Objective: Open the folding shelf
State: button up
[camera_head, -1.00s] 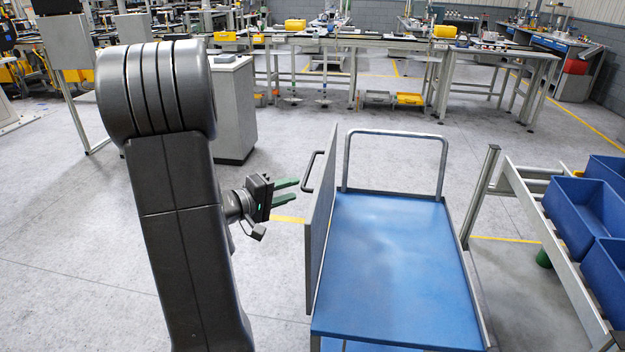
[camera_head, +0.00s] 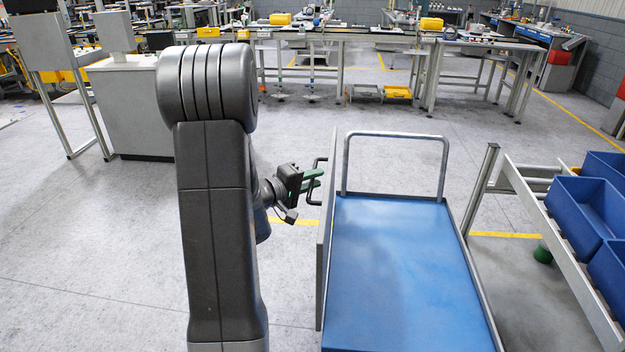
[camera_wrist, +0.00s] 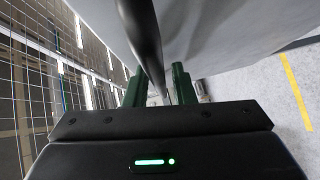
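The folding shelf is a grey panel (camera_head: 326,240) standing nearly upright along the left side of a cart with a blue deck (camera_head: 400,270). A black bar handle (camera_head: 317,168) sticks out from the panel's left face. My gripper (camera_head: 314,180), with green fingers, is at the handle from the left. In the wrist view the handle (camera_wrist: 143,40) runs between the two fingers (camera_wrist: 160,88), with a gap beside it, so the gripper looks open around it. The grey panel fills the top of the wrist view (camera_wrist: 215,30).
The cart has a metal push rail (camera_head: 396,136) at its far end. A rack with blue bins (camera_head: 590,205) stands close on its right. Workbenches (camera_head: 350,35) line the back. The floor left of the cart is clear.

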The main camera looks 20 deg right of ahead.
grip_shut()
jog(key=shift+f, duration=0.1)
